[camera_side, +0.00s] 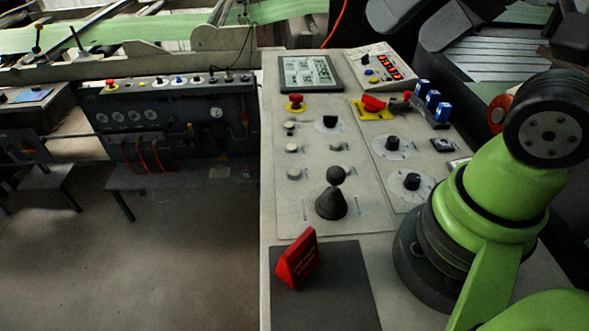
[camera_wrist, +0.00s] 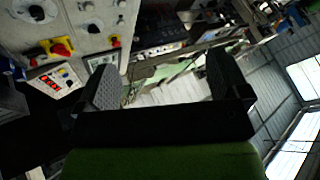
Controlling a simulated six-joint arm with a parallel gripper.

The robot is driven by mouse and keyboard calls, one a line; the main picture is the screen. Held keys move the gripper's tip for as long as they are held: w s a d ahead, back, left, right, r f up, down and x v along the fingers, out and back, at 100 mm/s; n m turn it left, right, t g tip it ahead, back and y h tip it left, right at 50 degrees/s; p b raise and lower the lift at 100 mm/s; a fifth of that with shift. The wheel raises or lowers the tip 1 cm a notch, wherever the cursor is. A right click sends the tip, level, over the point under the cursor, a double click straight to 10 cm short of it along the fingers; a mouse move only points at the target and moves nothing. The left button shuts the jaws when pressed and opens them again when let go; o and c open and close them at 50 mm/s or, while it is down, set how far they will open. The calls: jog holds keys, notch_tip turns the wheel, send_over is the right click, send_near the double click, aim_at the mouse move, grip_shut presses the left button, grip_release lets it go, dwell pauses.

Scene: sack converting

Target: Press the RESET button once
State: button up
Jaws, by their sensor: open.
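No RESET lettering is readable, so I cannot tell which button it is. The grey control panel (camera_side: 268,180) carries several small pale push buttons (camera_side: 294,174), dark knobs, and a red mushroom button (camera_side: 295,101) on yellow. A small box with red digits (camera_side: 380,66) at its back has a blue button and a yellow one; it also shows in the wrist view (camera_wrist: 52,78). My gripper (camera_wrist: 163,85) is open and empty in the wrist view, its two dark fingers wide apart, away from the panel.
A black joystick (camera_side: 331,202) stands up mid-panel. A red rotary handle (camera_side: 373,103), blue padlocks (camera_side: 432,100) and a flat screen (camera_side: 310,73) sit toward the back. A red tent-shaped sign (camera_side: 297,259) stands on a dark mat (camera_side: 335,300) at the front.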

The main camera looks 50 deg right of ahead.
grip_shut()
dwell(1.5)
